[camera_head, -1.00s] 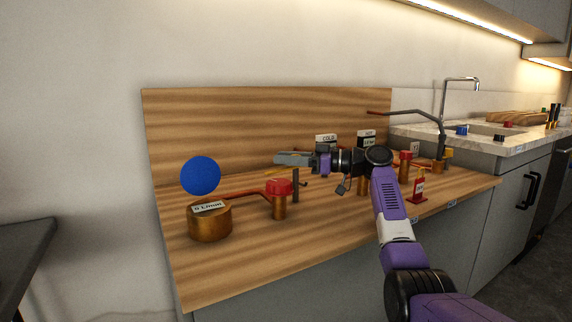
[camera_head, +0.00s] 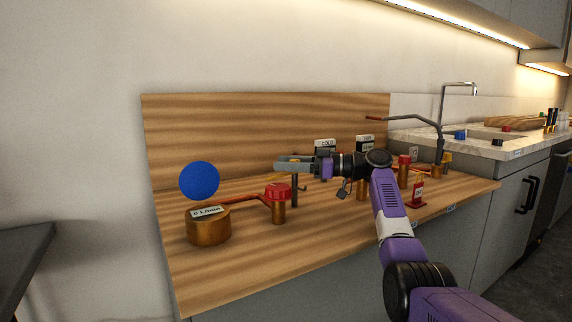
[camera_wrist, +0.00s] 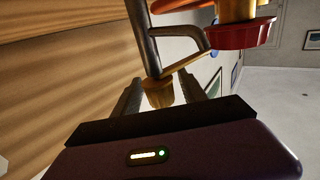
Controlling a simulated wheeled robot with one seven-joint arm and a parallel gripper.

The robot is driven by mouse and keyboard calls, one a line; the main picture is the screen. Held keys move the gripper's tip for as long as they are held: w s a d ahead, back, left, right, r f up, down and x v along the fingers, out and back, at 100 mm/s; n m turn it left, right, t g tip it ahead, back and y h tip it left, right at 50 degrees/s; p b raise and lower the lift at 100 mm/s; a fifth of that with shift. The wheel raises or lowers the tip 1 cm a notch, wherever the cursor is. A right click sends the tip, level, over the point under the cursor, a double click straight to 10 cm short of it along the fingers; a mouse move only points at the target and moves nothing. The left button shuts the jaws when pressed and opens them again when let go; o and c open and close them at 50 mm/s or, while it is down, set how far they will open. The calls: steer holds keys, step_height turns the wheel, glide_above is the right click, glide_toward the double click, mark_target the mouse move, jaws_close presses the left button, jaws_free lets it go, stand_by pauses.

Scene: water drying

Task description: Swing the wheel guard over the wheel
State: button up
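A red wheel (camera_head: 278,190) sits on a brass post on the wooden bench. It also shows at the top right of the wrist view (camera_wrist: 240,33). A dark grey post (camera_head: 295,188) stands just right of it. In the wrist view, grey bars, one of them bent (camera_wrist: 183,36), and a thin yellow bar lead to a yellow-orange knob (camera_wrist: 160,92). These look like the wheel guard, but I cannot tell for sure. My gripper (camera_head: 279,164) is level above the post. Its fingers (camera_wrist: 172,92) are apart, with the knob between them and a gap on the right side.
A brass drum (camera_head: 208,226) with a label stands at the front left, below a blue disc (camera_head: 199,181). A pipe joins the drum to the wheel's post. COLD (camera_head: 325,146) and HOT (camera_head: 365,141) signs stand behind my arm. A red tag stand (camera_head: 416,195) is on the right.

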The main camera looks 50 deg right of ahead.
steer(key=p+v, duration=0.2)
steer(key=v, duration=0.5)
steer(key=shift+s+d, duration=0.15)
steer(key=shift+s, duration=0.2)
